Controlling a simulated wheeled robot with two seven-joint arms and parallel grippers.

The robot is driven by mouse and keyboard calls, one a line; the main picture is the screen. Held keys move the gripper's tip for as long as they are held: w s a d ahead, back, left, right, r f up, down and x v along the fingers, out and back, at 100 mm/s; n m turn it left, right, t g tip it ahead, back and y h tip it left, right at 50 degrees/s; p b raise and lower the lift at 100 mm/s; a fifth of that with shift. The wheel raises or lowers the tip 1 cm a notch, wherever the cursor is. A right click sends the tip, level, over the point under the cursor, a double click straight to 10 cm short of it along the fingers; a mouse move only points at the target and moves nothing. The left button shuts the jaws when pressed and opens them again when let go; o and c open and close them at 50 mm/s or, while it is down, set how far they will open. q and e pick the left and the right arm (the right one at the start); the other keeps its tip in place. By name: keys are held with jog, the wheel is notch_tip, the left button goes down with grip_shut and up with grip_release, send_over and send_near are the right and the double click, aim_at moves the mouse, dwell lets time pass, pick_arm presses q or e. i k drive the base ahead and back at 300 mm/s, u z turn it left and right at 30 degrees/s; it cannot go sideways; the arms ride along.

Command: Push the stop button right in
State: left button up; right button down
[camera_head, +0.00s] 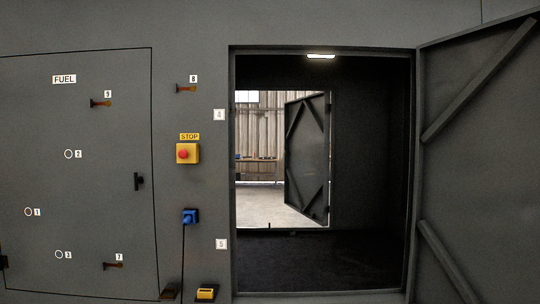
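The stop button (183,154) is a red round knob on a yellow box (194,153), fixed to the grey enclosure wall left of the open doorway. A yellow STOP label (189,136) sits just above it. Seen from the front, how far in the button stands cannot be told. Nothing covers it. Neither of my grippers shows in the head view.
A grey door (490,150) stands open at the right of the dark doorway. A blue plug (190,216) with a hanging cable is below the stop box. Handles numbered 8 (186,89), 9 (101,103) and 7 (113,265) stick out. A FUEL panel (105,200) is at left.

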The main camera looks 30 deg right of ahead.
aim_at(183, 154)
jog(key=z, duration=0.7)
jog(key=i, duration=1.55)
jog(key=u, duration=2.6)
jog(key=i, duration=1.1)
jog(key=z, duration=0.25)
